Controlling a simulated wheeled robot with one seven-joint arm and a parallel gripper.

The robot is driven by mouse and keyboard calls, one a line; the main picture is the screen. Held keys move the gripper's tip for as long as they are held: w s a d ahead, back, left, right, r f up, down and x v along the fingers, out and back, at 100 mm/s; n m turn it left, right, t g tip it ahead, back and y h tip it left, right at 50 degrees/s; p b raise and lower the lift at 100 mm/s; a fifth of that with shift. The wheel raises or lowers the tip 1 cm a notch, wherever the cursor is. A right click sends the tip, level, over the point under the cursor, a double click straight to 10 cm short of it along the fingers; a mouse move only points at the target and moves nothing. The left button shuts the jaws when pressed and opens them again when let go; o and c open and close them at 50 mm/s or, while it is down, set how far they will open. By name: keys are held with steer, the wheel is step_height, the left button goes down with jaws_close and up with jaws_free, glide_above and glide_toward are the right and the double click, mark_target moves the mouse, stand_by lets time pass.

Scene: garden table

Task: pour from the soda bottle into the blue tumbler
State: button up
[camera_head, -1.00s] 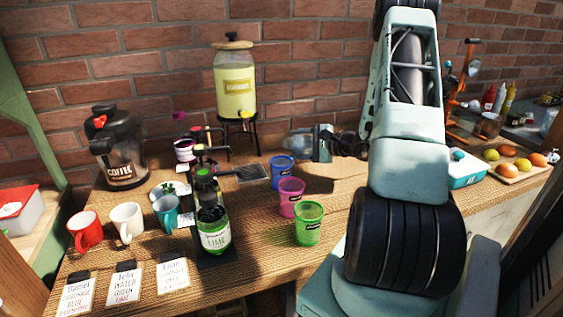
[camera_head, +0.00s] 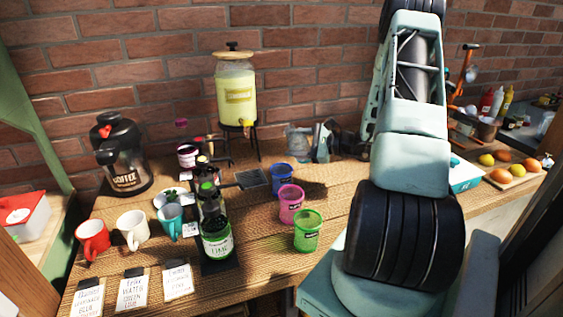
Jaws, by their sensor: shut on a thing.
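The blue tumbler (camera_head: 281,178) stands upright on the wooden table, behind the pink and green tumblers. My gripper (camera_head: 322,142) is at the back of the table, above and to the right of the blue tumbler, and partly hidden by my own arm. It is shut on a clear, greyish thing (camera_head: 298,140) that looks like the soda bottle. Its outline is faint against the bricks, so its exact tilt and any liquid are hard to tell. I cannot make out what is inside the blue tumbler.
The pink tumbler (camera_head: 291,204) and green tumbler (camera_head: 307,231) stand in front. A lime bottle (camera_head: 216,240) stands on a dark rack to the left, near several mugs. A lemonade dispenser (camera_head: 236,95) stands behind. A coffee pot (camera_head: 122,155) is at far left.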

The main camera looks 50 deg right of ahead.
mark_target(299, 160)
steer(key=f, duration=0.1)
steer(key=f+b, duration=0.1)
steer(key=m+b, duration=0.1)
steer(key=shift+d+f, duration=0.25)
steer(key=shift+f, duration=0.15)
steer(key=shift+d+r+m+t+y+p, duration=0.35)
steer(key=shift+m+p, duration=0.4)
steer(key=shift+m, duration=0.25)
steer(key=shift+w+d+f+m+t+y+p, duration=0.1)
steer(key=shift+m+p, duration=0.1)
steer(key=shift+m, duration=0.4)
steer(key=shift+s+d+f+m+t+y+p, duration=0.1)
steer(key=shift+m+t+y+p, duration=0.1)
steer(key=shift+m, duration=0.4)
steer(key=shift+w+d+f+m+t+y+p, duration=0.1)
steer(key=shift+m+p, duration=0.1)
steer(key=shift+m, duration=0.4)
